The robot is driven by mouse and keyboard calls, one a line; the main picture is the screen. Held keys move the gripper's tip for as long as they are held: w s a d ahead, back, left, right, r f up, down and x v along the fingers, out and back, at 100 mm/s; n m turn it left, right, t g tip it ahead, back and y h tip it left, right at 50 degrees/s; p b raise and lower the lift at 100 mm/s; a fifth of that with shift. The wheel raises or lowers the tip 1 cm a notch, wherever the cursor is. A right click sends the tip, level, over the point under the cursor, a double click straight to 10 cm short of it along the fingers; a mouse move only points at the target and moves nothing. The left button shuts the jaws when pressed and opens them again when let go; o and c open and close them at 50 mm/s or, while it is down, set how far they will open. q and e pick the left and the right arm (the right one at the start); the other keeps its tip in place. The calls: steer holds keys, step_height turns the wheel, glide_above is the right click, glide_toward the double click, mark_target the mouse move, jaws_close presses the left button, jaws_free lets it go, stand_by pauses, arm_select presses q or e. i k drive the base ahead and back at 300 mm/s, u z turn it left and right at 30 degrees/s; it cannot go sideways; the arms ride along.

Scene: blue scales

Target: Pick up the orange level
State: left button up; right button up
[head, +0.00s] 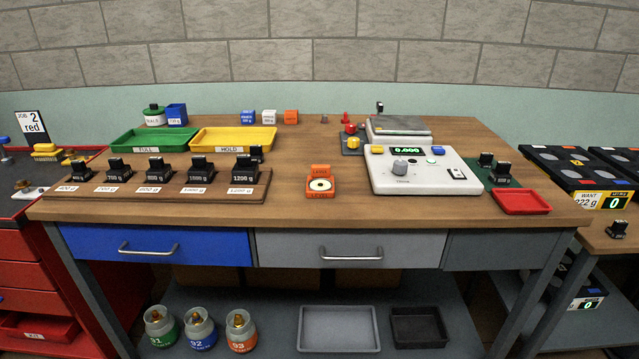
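The orange level (320,193) sits near the front middle of the wooden table (400,212). It has a white round dial with a dark centre and a raised orange back part. Nothing touches it, and bare wood surrounds it. Neither my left gripper nor my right gripper shows in the head view.
Left of the level is a wooden rack (80,192) of black weights. A white scale (425,180) and a red tray (522,202) stand to the right.

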mark_target(321, 184)
steer(key=u, duration=1.65)
steer(key=i, duration=0.85)
steer(key=z, duration=0.35)
